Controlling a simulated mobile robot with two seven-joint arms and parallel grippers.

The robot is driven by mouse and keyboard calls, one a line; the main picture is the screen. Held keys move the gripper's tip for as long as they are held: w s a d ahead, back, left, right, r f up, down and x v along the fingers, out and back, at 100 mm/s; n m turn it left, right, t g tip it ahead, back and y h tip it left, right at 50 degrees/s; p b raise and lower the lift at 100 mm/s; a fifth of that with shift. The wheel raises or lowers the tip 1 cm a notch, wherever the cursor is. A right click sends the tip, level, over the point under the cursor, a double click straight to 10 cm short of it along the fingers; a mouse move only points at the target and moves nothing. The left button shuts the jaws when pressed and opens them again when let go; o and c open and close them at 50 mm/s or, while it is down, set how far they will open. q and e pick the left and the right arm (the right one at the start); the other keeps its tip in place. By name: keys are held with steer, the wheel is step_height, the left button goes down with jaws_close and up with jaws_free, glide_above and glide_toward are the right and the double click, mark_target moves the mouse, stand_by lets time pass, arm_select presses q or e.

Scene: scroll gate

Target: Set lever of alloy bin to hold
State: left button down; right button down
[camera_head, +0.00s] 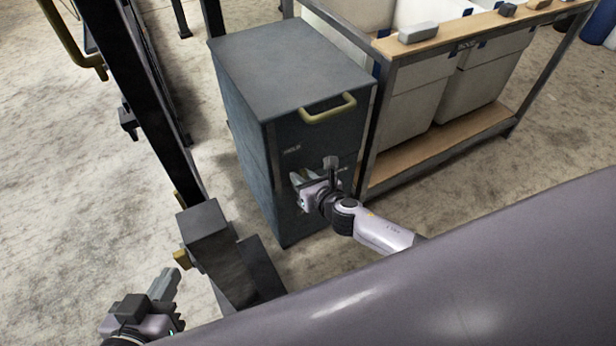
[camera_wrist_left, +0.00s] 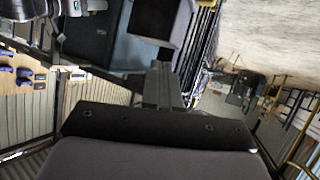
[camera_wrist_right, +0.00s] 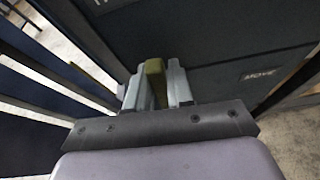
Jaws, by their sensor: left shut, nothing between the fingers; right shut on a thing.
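The alloy bin seems to be the dark blue-grey cabinet (camera_head: 290,65); no bin name is readable. Its front carries a small label (camera_head: 291,149), which looks like HOLD but is blurred. In the right wrist view a MOVE label (camera_wrist_right: 262,75) shows to the right of my gripper. My right gripper (camera_head: 308,188) is at the cabinet's front. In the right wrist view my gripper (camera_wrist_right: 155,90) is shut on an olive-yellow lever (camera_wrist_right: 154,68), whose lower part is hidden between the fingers. My left gripper (camera_head: 163,284) is shut and empty, away from the cabinet at lower left.
A brass-coloured handle (camera_head: 327,108) sits high on the cabinet's front. A rack with a wooden shelf (camera_head: 425,155) and pale bins (camera_head: 415,115) stands close on the right. Dark posts (camera_head: 140,85) and a grey block (camera_head: 203,220) stand left. Bare concrete lies between.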

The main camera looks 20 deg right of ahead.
arm_select(q)
steer(key=shift+s+a, duration=0.1)
steer(key=shift+a, duration=0.2)
arm_select(e)
steer(key=shift+s+a+n+h, duration=0.1)
steer(key=shift+a+n+h, duration=0.2)
steer(key=shift+n+h, duration=0.1)
arm_select(q)
steer(key=shift+s+f, duration=0.2)
steer(key=shift+f, duration=0.1)
arm_select(e)
steer(key=c, duration=1.1)
jaws_free()
steer(key=shift+a, duration=0.1)
arm_select(q)
steer(key=shift+r, duration=0.1)
arm_select(e)
steer(key=shift+s+r+p, duration=0.1)
steer(key=shift+s+p, duration=0.1)
steer(key=shift+p, duration=0.1)
arm_select(q)
steer(key=a+p, duration=0.1)
steer(key=a+y+p, duration=0.1)
steer(key=p, duration=0.1)
steer(key=shift+s+a, duration=0.1)
steer(key=shift+s, duration=0.2)
arm_select(e)
steer(key=v, duration=0.6)
steer(key=shift+s+r, duration=0.1)
steer(key=shift+s, duration=0.25)
